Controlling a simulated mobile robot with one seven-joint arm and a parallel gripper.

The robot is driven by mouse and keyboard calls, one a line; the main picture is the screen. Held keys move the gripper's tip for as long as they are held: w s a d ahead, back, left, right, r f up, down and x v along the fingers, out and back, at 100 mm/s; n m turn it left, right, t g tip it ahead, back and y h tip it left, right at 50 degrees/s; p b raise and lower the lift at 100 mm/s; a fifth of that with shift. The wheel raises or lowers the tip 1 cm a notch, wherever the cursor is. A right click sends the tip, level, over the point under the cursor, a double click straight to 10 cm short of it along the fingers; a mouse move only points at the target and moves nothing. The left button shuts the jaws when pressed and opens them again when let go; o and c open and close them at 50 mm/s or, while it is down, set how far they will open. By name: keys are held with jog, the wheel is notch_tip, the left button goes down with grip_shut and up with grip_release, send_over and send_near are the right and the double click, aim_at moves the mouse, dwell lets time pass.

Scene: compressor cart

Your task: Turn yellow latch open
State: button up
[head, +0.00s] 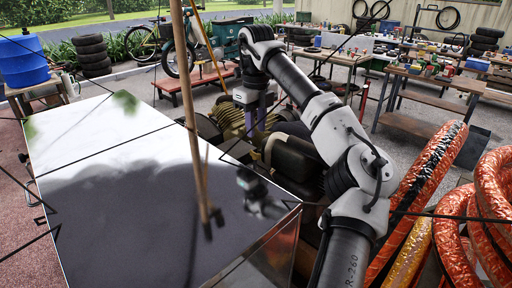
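I cannot make out a yellow latch in the head view. It may be hidden behind my arm or too small to tell. The compressor (233,119) has a dull yellow ribbed body and stands past the dark glossy panel. A dark rounded housing (293,158) sits in front of it, partly behind my arm. My arm reaches up from the bottom right and bends down over the compressor. My gripper (258,124) points down at the compressor's right part. Its fingertips are small and partly lost among the machine parts, so contact and opening are unclear.
A large glossy panel (110,190) fills the left, with a wooden pole (195,110) upright in front of it. Orange hoses (425,190) crowd the right. Workbenches (430,82) with tools, a motorbike (180,50), tyres (92,52) and a blue barrel (22,60) stand behind.

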notch_tip(320, 180, down, 7)
jog(key=shift+f+p, duration=0.2)
jog(key=shift+p, duration=0.6)
jog(key=shift+c, duration=0.3)
grip_shut()
